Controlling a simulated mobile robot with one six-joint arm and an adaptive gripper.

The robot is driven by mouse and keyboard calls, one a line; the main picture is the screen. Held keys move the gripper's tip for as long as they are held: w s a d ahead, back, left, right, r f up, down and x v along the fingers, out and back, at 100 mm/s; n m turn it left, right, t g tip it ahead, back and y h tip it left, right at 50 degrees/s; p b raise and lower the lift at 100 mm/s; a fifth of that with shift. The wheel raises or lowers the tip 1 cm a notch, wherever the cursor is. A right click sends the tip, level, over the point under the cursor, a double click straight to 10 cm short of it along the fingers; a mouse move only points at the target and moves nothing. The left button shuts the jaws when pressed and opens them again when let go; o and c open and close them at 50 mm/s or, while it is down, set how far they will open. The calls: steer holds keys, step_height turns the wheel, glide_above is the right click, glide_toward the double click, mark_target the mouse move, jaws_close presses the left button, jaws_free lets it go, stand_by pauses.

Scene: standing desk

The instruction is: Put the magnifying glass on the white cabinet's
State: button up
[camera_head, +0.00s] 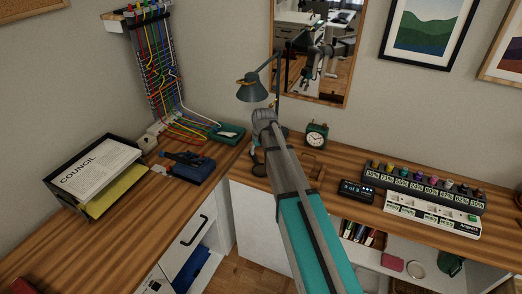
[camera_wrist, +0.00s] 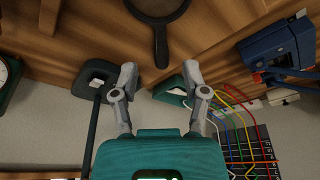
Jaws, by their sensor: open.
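The magnifying glass (camera_head: 259,169) lies on the wooden desk near the inner corner, partly beside my arm in the head view. In the wrist view the magnifying glass (camera_wrist: 161,42) is at the top centre, its dark handle pointing down toward the gap between my fingers. My gripper (camera_wrist: 159,76) is open and empty, with the handle's end just beyond the fingertips, apart from them. In the head view my arm hides most of the gripper. White cabinet fronts (camera_head: 262,226) stand under the desk; a drawer front with a dark handle (camera_head: 195,229) is at the left.
A desk lamp (camera_head: 252,89) stands close to my arm; its base (camera_wrist: 95,78) is beside my left finger in the wrist view. A green clock (camera_head: 317,134), blue device (camera_head: 188,168), green box (camera_head: 227,132), paper tray (camera_head: 70,205) and power strip (camera_head: 430,212) occupy the desk.

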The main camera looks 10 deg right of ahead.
steer(key=shift+s, duration=0.25)
steer(key=s+m+g, duration=0.1)
steer(key=s+g, duration=0.2)
steer(key=s, duration=2.3)
steer(key=shift+d+f+m+h, duration=0.2)
steer(key=shift+f+m+h, duration=0.1)
steer(key=shift+m, duration=0.1)
